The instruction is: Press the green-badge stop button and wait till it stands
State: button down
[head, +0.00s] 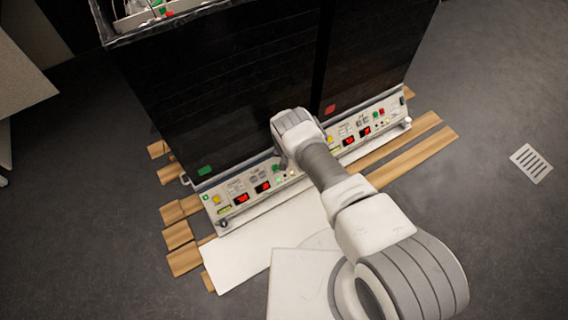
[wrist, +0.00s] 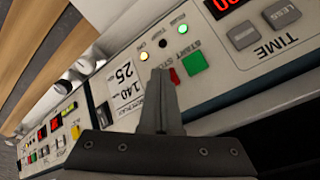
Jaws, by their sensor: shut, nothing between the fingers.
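The green badge (head: 205,170) is on the dark front of the left shaker unit, above its control panel (head: 235,203). My gripper (wrist: 160,74) is shut and empty, its fingertips at the right end of that panel. In the wrist view the red stop button (wrist: 174,77) shows just right of the fingertips, partly hidden by them. I cannot tell whether they touch it. The green start button (wrist: 195,62) is beside it, uncovered. A green lamp (wrist: 182,29) is lit above the buttons. In the head view my arm hides the fingertips and stop button.
The right unit has a red badge (head: 330,108) and its own panel (head: 352,137) with lit red displays. A white board (head: 250,248) and wooden slats (head: 184,262) lie on the floor in front. A floor grate (head: 531,163) is at right, with clear floor around it.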

jog(key=shift+r, duration=0.15)
jog(key=shift+s+d+r+p, duration=0.35)
jog(key=shift+s+r+p, duration=0.15)
jog(key=shift+p, duration=0.4)
jog(key=s+d+r+p, duration=0.1)
jog(key=p, duration=0.1)
jog(key=s+d+r+p, duration=0.1)
jog(key=s+r+p, duration=0.1)
jog(key=p, duration=0.1)
jog(key=shift+r, duration=0.1)
jog(key=shift+s, duration=0.2)
dwell(0.5)
